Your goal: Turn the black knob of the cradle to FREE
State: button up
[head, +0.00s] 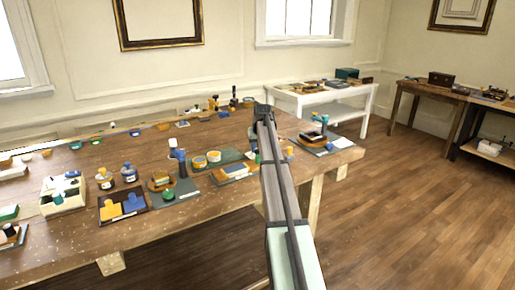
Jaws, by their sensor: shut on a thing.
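My arm reaches up from the bottom of the head view to a dark joint above the long wooden table (130,226). My gripper's fingers do not show; the arm appears to hide them. I cannot pick out the cradle or its black knob with certainty. Left of my arm, a dark upright piece (182,163) stands on another grey board (188,190). Whatever lies behind the arm is hidden, and small details are too small to read.
A dark tray with yellow and blue blocks (122,207), a cream box (63,203) and small bottles (129,173) crowd the table's left part. Several small coloured bowls line the back. A white table (367,91) stands behind. The floor at right (420,210) is clear.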

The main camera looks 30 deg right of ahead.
jog(key=shift+d+n+y, duration=0.15)
jog(key=shift+n+y, duration=0.65)
jog(key=shift+n, duration=1.1)
jog(key=o, duration=1)
jog(key=shift+o, duration=0.2)
jog(key=v, duration=1.4)
jog(key=shift+f, duration=0.1)
